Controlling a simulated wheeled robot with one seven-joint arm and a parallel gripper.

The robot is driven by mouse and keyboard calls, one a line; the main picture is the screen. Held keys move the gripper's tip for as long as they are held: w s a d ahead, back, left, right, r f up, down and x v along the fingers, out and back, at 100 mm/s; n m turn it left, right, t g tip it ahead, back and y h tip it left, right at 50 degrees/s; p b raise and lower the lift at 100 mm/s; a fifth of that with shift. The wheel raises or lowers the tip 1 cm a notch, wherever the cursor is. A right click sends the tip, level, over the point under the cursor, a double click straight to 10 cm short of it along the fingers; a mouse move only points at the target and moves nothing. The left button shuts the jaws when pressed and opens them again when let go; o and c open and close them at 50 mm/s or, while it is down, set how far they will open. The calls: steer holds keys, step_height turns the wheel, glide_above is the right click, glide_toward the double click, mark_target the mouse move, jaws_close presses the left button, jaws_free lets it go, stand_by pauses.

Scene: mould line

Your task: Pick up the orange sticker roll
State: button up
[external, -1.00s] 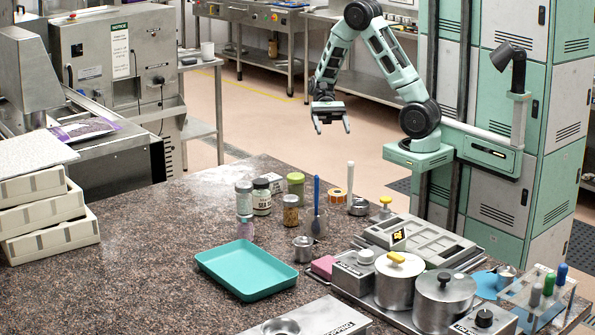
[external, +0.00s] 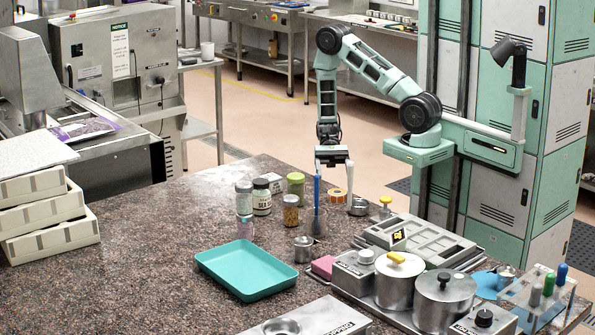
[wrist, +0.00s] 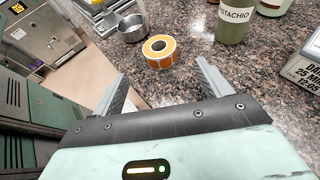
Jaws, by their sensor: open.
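The orange sticker roll (external: 336,196) stands on the speckled counter near its far edge, just left of a small metal cup. In the wrist view the orange sticker roll (wrist: 160,52) shows an orange side and a white top with a dark core hole. It lies ahead of my gripper (wrist: 158,78), roughly centred between the two fingers and apart from them. My gripper is open and empty.
A metal cup (wrist: 131,28) sits close left of the roll. A pistachio jar (wrist: 234,20) is to its right. In the external view a clear beaker with a blue spatula (external: 316,190) and a brown-filled jar (external: 291,211) stand nearby. A teal tray (external: 246,270) lies in front.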

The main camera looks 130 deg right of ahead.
mark_target(338, 195)
steer(key=p+x, duration=0.1)
steer(key=x, duration=0.5)
steer(key=shift+r, duration=0.1)
steer(key=x, duration=0.1)
steer(key=p+x, duration=0.2)
steer(key=x, duration=0.1)
steer(key=shift+w+a+r, duration=0.15)
steer(key=shift+r, duration=0.1)
steer(key=shift+w+a+f, duration=0.25)
steer(key=shift+a+f, duration=0.05)
steer(key=shift+a, duration=0.05)
steer(key=c, duration=1.1)
